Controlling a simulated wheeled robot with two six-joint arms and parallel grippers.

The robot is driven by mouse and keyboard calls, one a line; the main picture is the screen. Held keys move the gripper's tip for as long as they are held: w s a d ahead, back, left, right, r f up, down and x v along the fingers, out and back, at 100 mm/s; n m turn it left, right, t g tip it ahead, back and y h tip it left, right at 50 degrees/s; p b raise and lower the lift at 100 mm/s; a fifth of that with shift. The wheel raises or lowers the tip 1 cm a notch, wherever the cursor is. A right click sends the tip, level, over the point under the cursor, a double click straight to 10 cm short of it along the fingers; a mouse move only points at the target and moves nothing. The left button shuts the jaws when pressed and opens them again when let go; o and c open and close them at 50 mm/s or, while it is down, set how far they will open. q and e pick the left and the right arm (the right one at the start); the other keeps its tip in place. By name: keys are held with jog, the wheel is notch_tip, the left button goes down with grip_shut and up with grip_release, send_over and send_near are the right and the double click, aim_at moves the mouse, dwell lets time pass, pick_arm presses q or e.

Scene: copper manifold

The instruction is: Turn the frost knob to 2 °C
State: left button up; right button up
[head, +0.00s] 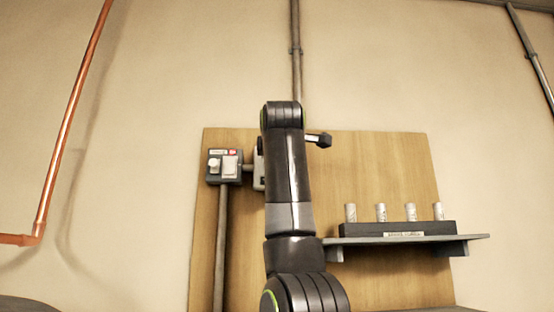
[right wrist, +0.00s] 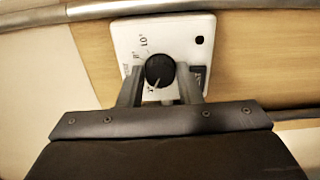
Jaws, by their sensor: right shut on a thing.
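The frost knob (right wrist: 160,70) is a round black knob on a white thermostat plate (right wrist: 128,40) in the right wrist view. Scale marks, including a 10°, run along the plate left of the knob. A pale mark shows at the knob's lower edge, but the exact setting is too small to read. My right gripper (right wrist: 159,84) is shut on the knob, one finger at each side. In the head view only a pale edge of the thermostat box (head: 258,172) shows; my arm hides the knob and gripper. My left gripper is not in view.
A grey switch box (head: 225,166) with a pale knob sits on the wooden board (head: 390,160) left of my arm. A shelf (head: 470,238) at the right carries a dark rack (head: 355,230) with several silver cylinders. A copper pipe (head: 65,130) runs along the left wall.

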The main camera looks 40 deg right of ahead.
jog(key=o, duration=1)
jog(key=shift+c, duration=0.2)
jog(key=b+v, duration=0.7)
jog(key=v, duration=1)
jog(key=shift+a, duration=0.2)
jog(key=shift+s, duration=0.1)
